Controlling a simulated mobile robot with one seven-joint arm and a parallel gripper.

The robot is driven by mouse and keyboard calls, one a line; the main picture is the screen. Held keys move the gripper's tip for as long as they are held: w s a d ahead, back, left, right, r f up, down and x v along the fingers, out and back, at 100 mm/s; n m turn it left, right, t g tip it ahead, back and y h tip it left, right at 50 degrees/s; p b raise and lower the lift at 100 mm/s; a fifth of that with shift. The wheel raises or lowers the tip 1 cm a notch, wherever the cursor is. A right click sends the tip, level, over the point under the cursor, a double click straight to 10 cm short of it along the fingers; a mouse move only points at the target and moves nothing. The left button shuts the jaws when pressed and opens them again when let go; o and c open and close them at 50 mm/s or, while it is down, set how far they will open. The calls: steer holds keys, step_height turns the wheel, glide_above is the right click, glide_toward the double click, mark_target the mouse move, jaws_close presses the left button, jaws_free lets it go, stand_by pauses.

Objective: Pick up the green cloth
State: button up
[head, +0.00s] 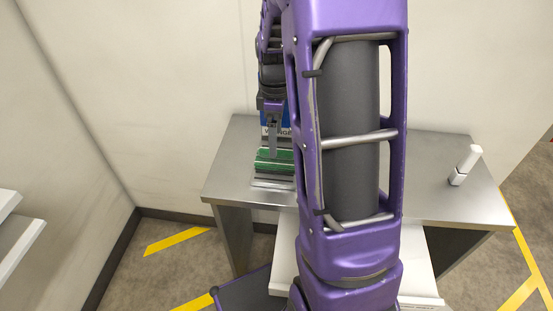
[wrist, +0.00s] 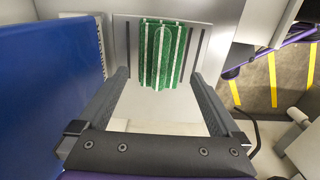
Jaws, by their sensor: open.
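The green cloth (head: 273,166) lies on a small grey stand or tray on the metal table, left of my arm in the head view. In the wrist view the green cloth (wrist: 150,56) has white stripes and shows whole at the top middle. My gripper (wrist: 160,76) is open and empty, its fingers spread wider than the cloth. The cloth appears beyond the fingertips and between their lines, with no contact visible. In the head view my gripper (head: 272,150) is above or close to the cloth; the exact gap cannot be told.
A blue box (wrist: 50,95) with a white label stands close beside my left finger in the wrist view. The metal table (head: 232,165) is against the wall. My arm hides the table's middle.

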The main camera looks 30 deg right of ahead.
steer(key=shift+s+d+f+b, duration=0.1)
steer(key=shift+f+b, duration=0.2)
steer(key=shift+f, duration=1.25)
steer(key=shift+d+f+b, duration=0.1)
steer(key=shift+f+b, duration=0.15)
steer(key=shift+f, duration=1.3)
steer(key=shift+c, duration=0.3)
steer(key=c, duration=1.2)
step_height(320, 180, up, 10)
steer(key=shift+r+p, duration=0.1)
steer(key=shift+p, duration=0.85)
steer(key=o, duration=0.9)
steer(key=shift+a, duration=0.1)
steer(key=c, duration=0.6)
